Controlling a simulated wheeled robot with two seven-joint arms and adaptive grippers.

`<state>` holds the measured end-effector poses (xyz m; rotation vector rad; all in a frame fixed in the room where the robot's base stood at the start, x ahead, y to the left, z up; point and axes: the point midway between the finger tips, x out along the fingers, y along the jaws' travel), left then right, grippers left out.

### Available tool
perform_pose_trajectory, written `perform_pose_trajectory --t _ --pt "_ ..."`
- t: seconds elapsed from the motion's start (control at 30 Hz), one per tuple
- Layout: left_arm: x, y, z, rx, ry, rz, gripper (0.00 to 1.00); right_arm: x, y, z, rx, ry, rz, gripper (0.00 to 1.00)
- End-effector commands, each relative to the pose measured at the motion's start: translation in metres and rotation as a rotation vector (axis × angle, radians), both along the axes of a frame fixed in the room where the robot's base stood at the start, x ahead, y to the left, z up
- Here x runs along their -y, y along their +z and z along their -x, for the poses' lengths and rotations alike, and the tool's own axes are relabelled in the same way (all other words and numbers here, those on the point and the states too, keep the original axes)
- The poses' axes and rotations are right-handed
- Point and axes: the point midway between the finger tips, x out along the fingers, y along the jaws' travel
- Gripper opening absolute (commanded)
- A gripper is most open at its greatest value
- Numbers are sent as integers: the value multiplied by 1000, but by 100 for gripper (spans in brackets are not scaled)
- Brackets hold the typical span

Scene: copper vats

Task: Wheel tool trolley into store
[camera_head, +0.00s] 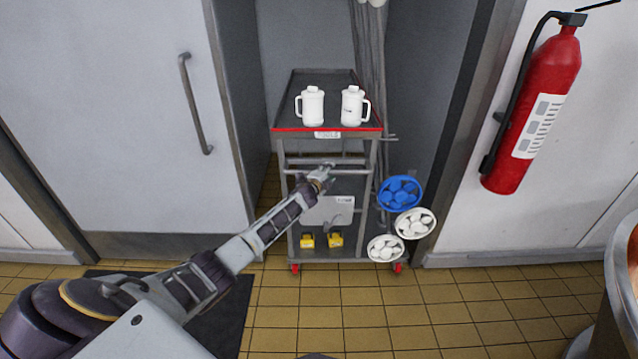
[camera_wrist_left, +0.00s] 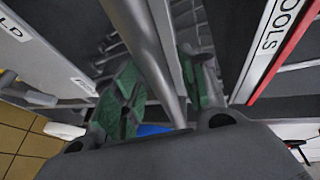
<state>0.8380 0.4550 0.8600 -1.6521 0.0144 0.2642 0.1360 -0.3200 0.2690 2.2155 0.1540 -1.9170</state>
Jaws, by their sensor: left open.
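The tool trolley (camera_head: 328,134) stands upright in the store's doorway (camera_head: 300,35), with its front wheels on the tiles. It is grey with a red front edge, a "TOOLS" label and red castors. A horizontal handle bar (camera_head: 345,161) crosses its front below the top tray. My right gripper is not in view.
Two white jugs (camera_head: 313,106) stand on the top tray, yellow items (camera_head: 335,240) below. Blue (camera_head: 400,193) and white tubs (camera_head: 414,223) are beside the trolley's right side. A grey door (camera_head: 125,110) is left; a fire extinguisher (camera_head: 535,110) and copper vat (camera_head: 632,250) are right. Front tiles are clear.

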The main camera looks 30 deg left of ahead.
Motion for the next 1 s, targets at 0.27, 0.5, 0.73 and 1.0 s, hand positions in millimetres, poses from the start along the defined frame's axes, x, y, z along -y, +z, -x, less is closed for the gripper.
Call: perform_pose_trajectory --t 0.27,0.5,0.73,1.0 --pt "1 2 15 0 0 0 42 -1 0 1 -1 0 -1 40" --pt "5 5 30 -1 -1 -1 42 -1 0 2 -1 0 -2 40" --pt "7 7 46 -1 0 -1 42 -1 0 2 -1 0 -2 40" --pt "10 10 66 -2 0 -1 42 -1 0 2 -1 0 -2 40"
